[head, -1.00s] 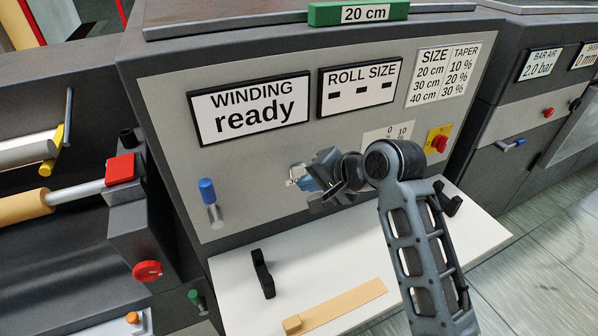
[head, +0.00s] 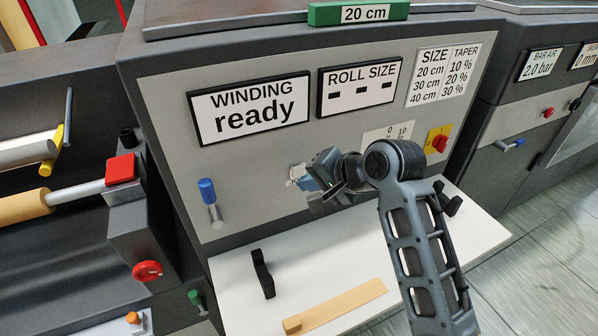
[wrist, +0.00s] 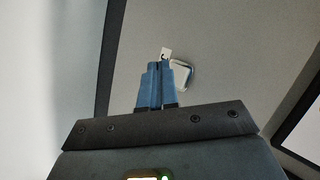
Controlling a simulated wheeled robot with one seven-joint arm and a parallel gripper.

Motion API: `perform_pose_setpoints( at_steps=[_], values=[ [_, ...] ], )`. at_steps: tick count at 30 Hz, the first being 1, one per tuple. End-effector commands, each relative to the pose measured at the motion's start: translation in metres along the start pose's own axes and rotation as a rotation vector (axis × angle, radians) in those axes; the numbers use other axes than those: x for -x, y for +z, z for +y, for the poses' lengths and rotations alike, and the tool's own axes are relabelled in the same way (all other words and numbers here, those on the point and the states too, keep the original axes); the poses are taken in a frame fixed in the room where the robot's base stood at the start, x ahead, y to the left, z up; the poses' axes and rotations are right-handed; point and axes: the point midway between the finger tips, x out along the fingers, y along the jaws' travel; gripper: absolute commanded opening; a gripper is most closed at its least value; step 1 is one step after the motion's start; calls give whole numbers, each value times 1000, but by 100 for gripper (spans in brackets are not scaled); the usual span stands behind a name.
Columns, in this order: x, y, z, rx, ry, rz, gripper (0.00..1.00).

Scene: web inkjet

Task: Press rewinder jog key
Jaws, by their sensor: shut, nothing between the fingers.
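The grey machine panel (head: 160,110) fills the middle of the head view. My gripper (head: 302,184) is in front of its lower middle part, with its blue fingers pointing at the panel. In the wrist view my gripper (wrist: 158,66) is shut and empty. A small white label with a dark mark (wrist: 165,54) shows just beyond the fingertips. A small pale-framed fitting (wrist: 182,74) is to their right. It also shows in the head view (head: 296,171), partly hidden by the gripper. I cannot tell if the fingertips touch the panel, and I cannot identify the jog key for sure.
The display reads "WINDING ready" (head: 250,108), beside a "ROLL SIZE" display (head: 357,88). A blue-topped lever (head: 208,192) stands out left of my gripper. A red switch on yellow (head: 438,140) is to the right. A white shelf (head: 345,245) juts out below with black holders.

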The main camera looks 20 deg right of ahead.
Motion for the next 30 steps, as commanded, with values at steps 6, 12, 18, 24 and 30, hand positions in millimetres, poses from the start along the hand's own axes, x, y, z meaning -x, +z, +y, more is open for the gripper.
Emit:
perform_pose_setpoints(
  at_steps=[6,12,18,24,30],
  values=[
    [0,0,0,0,0,0,0],
    [0,-1,-1,0,0,0,0],
    [-4,-4,-5,0,1,-1,0],
    [-6,-4,-4,0,0,0,0],
    [-6,-4,-5,0,0,0,0]
  ],
)
